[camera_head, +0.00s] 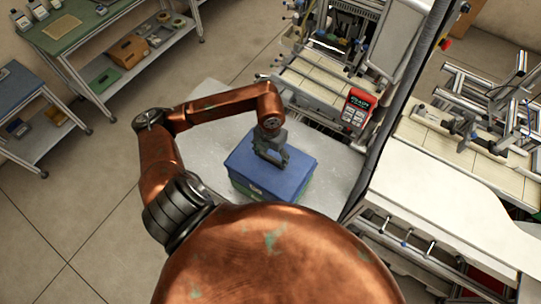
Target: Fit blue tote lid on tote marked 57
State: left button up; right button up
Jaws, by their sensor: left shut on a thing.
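The blue lid (273,178) is at the middle of the head view, over a green tote (300,194) on the pale table. The tote's green side shows below the lid's edge. I cannot read a number on it, and I cannot tell whether the lid is fully seated. My left gripper (270,157) points down at the top of the lid, near its middle, and is shut on the lid. The fingertips are small and partly hidden against the lid. My right gripper is not in view.
The pale table (205,115) has free room around the tote. A machine with a red handheld panel (357,110) stands behind and right. A white curved counter (450,215) is at the right. Shelving with boxes (128,50) stands at the upper left.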

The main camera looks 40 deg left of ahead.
aim_at(270, 157)
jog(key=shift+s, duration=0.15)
pick_arm(q)
jog(key=o, duration=1.2)
jog(key=shift+o, duration=0.6)
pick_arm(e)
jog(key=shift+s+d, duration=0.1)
pick_arm(q)
notch_tip(270, 157, up, 12)
jog(key=shift+r, duration=0.1)
